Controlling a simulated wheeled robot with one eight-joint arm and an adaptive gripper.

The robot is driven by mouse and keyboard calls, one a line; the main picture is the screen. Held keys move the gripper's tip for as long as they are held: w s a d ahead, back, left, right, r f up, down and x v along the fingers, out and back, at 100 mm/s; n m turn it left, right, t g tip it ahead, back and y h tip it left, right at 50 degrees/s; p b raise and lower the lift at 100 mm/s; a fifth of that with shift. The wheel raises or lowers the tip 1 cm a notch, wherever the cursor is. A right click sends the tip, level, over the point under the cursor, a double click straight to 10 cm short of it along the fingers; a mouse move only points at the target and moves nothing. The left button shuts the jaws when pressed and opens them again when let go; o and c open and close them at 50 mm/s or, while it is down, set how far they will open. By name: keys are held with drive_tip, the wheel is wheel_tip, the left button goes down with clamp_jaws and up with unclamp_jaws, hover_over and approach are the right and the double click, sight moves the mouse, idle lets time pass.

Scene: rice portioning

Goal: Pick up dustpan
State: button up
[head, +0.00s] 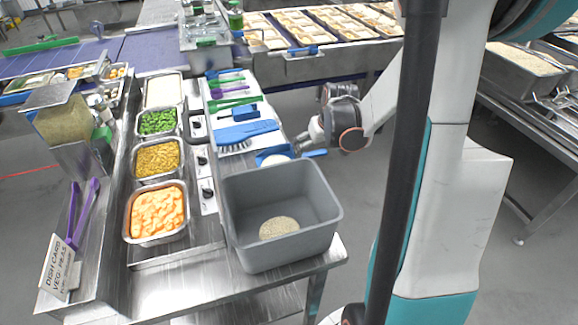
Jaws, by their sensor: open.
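A blue dustpan (265,156) lies at the right edge of the steel counter, just behind the grey bin. Its blue handle (316,153) points right, over the counter's edge. The bin's rim hides part of its near side. My gripper (301,143) is open and empty, just above and behind the dustpan, near where the pan meets the handle. I cannot tell whether a fingertip touches it.
The grey bin (240,205) holds a small heap of grain (279,227). A blue brush (247,132) and colored utensils (232,102) lie behind the dustpan. Food pans (157,212) line the left. Clear floor (350,190) lies right of the counter.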

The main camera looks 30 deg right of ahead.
sight(314, 157)
drive_tip(key=b+x, duration=0.2)
drive_tip(key=x, duration=0.3)
drive_tip(key=shift+s+a+f+b, duration=0.1)
drive_tip(key=shift+s+f+b, duration=0.05)
drive_tip(key=shift+f+b, duration=0.15)
drive_tip(key=shift+c, duration=0.2)
drive_tip(key=c, duration=0.9)
